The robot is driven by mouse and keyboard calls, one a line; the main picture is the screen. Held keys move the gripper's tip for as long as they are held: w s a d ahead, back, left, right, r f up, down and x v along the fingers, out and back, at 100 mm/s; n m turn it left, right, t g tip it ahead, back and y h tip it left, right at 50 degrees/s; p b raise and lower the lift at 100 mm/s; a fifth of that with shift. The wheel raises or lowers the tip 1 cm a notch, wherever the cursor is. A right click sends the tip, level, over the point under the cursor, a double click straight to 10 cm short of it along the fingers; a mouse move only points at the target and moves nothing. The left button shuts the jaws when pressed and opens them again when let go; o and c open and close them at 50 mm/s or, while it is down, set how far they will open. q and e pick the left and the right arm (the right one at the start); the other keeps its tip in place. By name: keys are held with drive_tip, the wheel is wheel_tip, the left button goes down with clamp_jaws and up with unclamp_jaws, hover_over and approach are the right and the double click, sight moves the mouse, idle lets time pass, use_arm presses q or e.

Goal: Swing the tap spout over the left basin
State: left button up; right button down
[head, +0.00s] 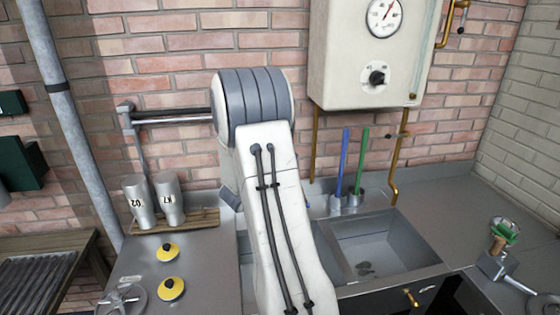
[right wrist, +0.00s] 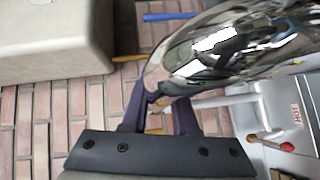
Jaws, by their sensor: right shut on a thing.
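The chrome tap spout (right wrist: 225,50) crosses the upper right of the right wrist view. My right gripper (right wrist: 160,105) has its dark fingers shut on the spout, whose curved part hides the fingertips. In the head view the spout and gripper are hidden behind my white arm. The right basin (head: 375,245) is open to view, with a drain in its floor. The left basin is mostly covered by my arm; only a strip (head: 246,265) shows at its left side. I cannot tell which basin the spout is over. My left gripper is not in view.
Two metal cups (head: 169,198) stand on a wooden rack (head: 180,222) at the left. Two yellow-rimmed discs (head: 170,289) lie on the left counter. Blue (head: 345,163) and green (head: 362,160) handles stand behind the basins, below the boiler (head: 362,78). A red-tipped lever (right wrist: 285,147) is near the HOT label.

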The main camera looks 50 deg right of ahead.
drive_tip(key=shift+w+d, duration=0.1)
drive_tip(key=c, duration=1)
unclamp_jaws()
drive_tip(key=o, duration=0.3)
drive_tip(key=shift+d+f, duration=0.1)
drive_tip(key=a, duration=0.3)
drive_tip(key=s+a+r+b, duration=0.1)
drive_tip(key=a, duration=0.6)
drive_tip(key=shift+s+a+r+b, duration=0.2)
drive_tip(key=shift+s+r+b, duration=0.05)
drive_tip(key=shift+b, duration=0.1)
